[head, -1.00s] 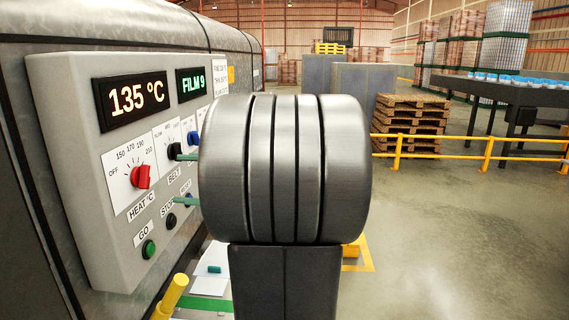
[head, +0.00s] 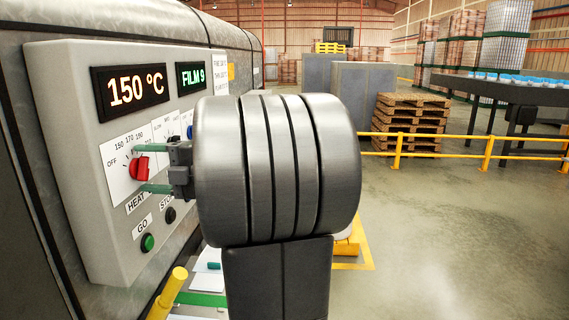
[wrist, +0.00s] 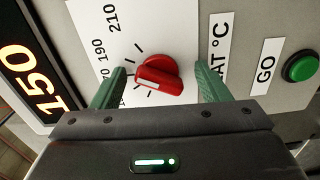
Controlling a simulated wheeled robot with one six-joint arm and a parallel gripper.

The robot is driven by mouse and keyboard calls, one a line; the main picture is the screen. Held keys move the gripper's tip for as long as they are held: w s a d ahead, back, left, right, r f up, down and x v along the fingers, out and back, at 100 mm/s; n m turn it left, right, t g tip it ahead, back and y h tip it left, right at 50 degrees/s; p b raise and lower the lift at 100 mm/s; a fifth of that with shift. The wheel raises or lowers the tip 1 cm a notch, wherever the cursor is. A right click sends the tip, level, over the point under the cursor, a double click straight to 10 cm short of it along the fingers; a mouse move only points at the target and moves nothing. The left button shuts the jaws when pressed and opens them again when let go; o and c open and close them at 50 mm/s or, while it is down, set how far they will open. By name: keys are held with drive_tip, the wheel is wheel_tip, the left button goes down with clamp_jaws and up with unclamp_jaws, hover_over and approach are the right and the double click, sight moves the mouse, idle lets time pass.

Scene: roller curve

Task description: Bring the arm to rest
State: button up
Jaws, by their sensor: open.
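My gripper (head: 152,168) is open at the control panel (head: 88,210). Its two green fingers stand above and below the red HEAT knob (head: 138,168) in the head view. In the wrist view, my gripper (wrist: 162,82) has one finger on each side of the red knob (wrist: 158,75), with gaps between them and the knob. The temperature display (head: 134,90) reads 150 °C. My arm hides part of the panel to the right, including most of the BELT area.
The green GO button (head: 147,242) lies below the knob. The film display (head: 191,77) reads FILM 9. A yellow post (head: 168,293) stands low in front of the panel. Open floor (head: 450,230) lies to the right, before a yellow rail (head: 485,153).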

drive_tip(key=n+b, duration=0.1)
drive_tip(key=n, duration=0.2)
drive_tip(key=n+b, duration=0.1)
drive_tip(key=n, duration=0.2)
drive_tip(key=n+b, duration=0.1)
drive_tip(key=n, duration=0.3)
drive_tip(key=shift+s+r, duration=0.1)
drive_tip(key=shift+r, duration=0.15)
drive_tip(key=shift+d, duration=0.1)
